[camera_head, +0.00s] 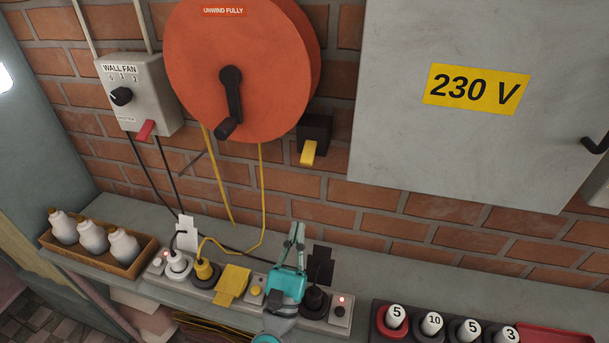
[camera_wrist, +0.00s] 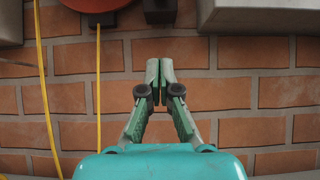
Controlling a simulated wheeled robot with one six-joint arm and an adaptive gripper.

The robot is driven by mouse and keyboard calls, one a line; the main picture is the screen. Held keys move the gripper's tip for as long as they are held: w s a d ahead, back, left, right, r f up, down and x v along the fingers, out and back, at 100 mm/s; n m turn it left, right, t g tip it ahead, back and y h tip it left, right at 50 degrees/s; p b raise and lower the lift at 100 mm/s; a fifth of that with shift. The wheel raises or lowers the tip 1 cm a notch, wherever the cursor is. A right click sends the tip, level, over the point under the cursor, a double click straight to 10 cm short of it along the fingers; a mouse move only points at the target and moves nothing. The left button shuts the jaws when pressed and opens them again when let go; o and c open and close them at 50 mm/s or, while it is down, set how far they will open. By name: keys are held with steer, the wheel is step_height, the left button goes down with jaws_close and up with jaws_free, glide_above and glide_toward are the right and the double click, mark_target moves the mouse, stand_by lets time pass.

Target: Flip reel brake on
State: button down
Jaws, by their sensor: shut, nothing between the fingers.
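The reel brake is a yellow lever (camera_head: 308,153) on a dark box (camera_head: 315,132) beside the lower right of the orange cable reel (camera_head: 240,70). The lever points downward in the head view. My gripper (camera_head: 296,232) is shut and empty, below the brake and in front of the brick wall. In the wrist view my gripper (camera_wrist: 160,66) points at the brick wall. The dark box (camera_wrist: 160,10) shows at the top edge there, beyond the fingertips, and the lever itself cannot be made out. The gripper appears apart from the brake.
A power strip with plugs and a yellow flap (camera_head: 232,284) lies on the shelf below. Yellow cable (camera_head: 262,195) hangs from the reel. A grey 230 V cabinet (camera_head: 400,140) stands right of the brake. A wall fan switch box (camera_head: 150,85) hangs left. Bare brick surrounds the brake's underside.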

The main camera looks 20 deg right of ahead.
mark_target(309, 152)
steer(key=shift+r, duration=0.1)
steer(key=w+d+r, duration=0.3)
steer(key=w+r, duration=0.2)
steer(key=r, duration=0.4)
steer(key=shift+d+r, duration=0.3)
steer(key=shift+r, duration=0.1)
